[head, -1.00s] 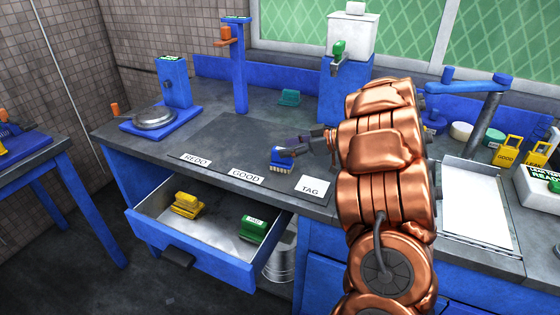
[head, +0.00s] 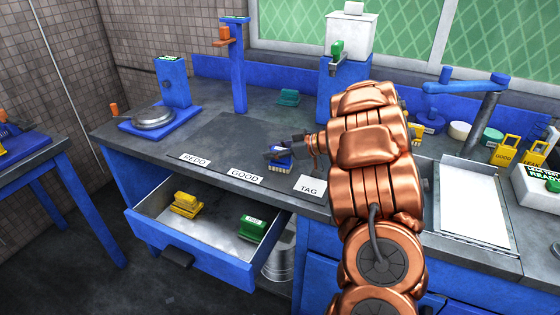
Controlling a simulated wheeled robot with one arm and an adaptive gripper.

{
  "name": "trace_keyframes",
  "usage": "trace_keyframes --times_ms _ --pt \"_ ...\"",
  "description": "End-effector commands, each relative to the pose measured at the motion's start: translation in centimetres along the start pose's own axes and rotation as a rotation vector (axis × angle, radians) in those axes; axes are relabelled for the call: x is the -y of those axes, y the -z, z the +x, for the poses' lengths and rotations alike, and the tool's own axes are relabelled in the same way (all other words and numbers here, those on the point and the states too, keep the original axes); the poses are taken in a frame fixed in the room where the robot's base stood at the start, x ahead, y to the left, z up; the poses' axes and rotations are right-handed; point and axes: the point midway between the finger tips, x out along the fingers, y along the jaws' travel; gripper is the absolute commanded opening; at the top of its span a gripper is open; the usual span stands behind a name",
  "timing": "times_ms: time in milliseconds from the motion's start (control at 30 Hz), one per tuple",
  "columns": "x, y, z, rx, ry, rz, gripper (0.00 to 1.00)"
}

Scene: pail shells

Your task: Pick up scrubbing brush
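A scrubbing brush (head: 284,166) with a blue back and pale bristles sits on the worktop between the GOOD and TAG cards. My gripper (head: 274,153) is at the brush, its dark fingers over and around the upper part of the blue back. The fingers look spread, but at this size I cannot tell whether they touch the brush. The brush is partly hidden behind the gripper.
An open drawer (head: 150,224) below holds a yellow brush (head: 187,204) and a green brush (head: 253,228). Cards reading REDO (head: 195,160), GOOD (head: 245,175) and TAG (head: 310,187) lie along the front edge. A green brush (head: 288,97) lies farther back. A scale (head: 155,118) stands at left.

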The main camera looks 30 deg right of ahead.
Motion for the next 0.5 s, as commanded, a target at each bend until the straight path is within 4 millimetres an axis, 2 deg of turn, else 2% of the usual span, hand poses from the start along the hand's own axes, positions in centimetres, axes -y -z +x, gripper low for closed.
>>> trace_keyframes --times_ms 33,333,500 --pt "0.0 0.0 0.0 0.0 0.0 0.0 0.31" --pt "0.04 0.02 0.04 0.0 0.001 0.0 0.0" --pt "0.05 0.03 0.05 0.0 0.001 0.0 0.0"
